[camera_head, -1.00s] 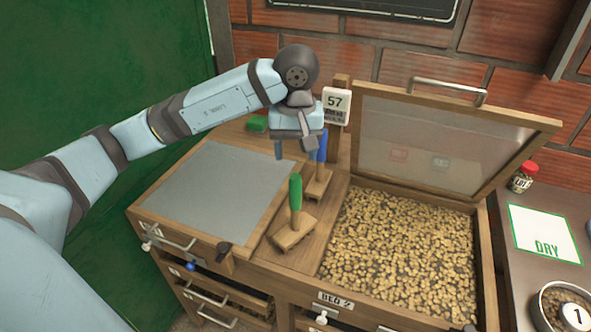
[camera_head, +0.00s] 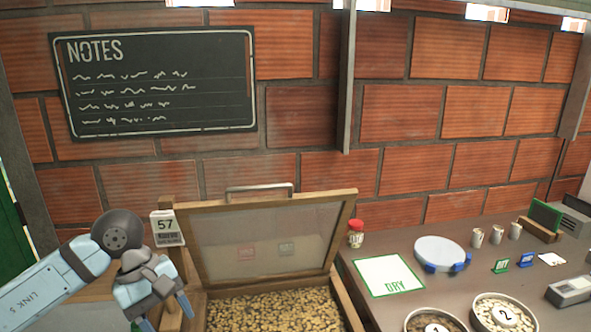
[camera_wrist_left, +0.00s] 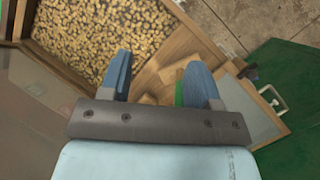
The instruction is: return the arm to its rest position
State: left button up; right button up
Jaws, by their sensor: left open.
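My left arm comes in from the lower left in the head view. Its gripper (camera_head: 166,316) points down beside the open bin's left edge. In the left wrist view the two blue fingers of the gripper (camera_wrist_left: 160,82) are spread apart, with nothing held between them. Below them, part of a green-handled wooden tool (camera_wrist_left: 179,93) shows, mostly hidden by the right finger. My right gripper is in neither view.
The open bin of beans (camera_head: 280,312) has its framed lid (camera_head: 265,240) raised. A 57 tag (camera_head: 167,228) stands left of it. Right are a DRY mat (camera_head: 388,275), a white scale (camera_head: 440,252), a red-lidded jar (camera_head: 356,234) and bowls (camera_head: 503,316).

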pick_arm(q)
jog(key=s+d+r+n+t+h+p, duration=0.1)
jog(key=s+d+n+h+p, duration=0.1)
jog(key=d+n+h, duration=0.55)
jog(key=s+d+r+n+h+p, duration=0.2)
jog(key=d+n+h, duration=0.4)
jog(key=n+h, duration=0.25)
jog(key=a+f+n+t+y+p, duration=0.1)
jog(key=a+f+n+t+y, duration=0.35)
jog(key=n, duration=0.75)
jog(key=a+f+n+t+y+p, duration=0.1)
jog(key=f+n+t+y, duration=0.5)
jog(key=n, duration=0.5)
jog(key=a+f+n+t+y+p, duration=0.1)
jog(key=a+f+n+t+y, duration=0.2)
jog(key=n+t, duration=0.65)
jog(key=s+a+f+n+g+y+p, duration=0.1)
jog(key=s+f+n+g+y, duration=0.3)
jog(key=s+f+n+g, duration=0.4)
jog(key=s+f+n, duration=0.3)
jog(key=f+n, duration=0.1)
jog(key=f, duration=0.2)
jog(key=shift+s+a, duration=0.3)
jog(key=shift+s, duration=0.1)
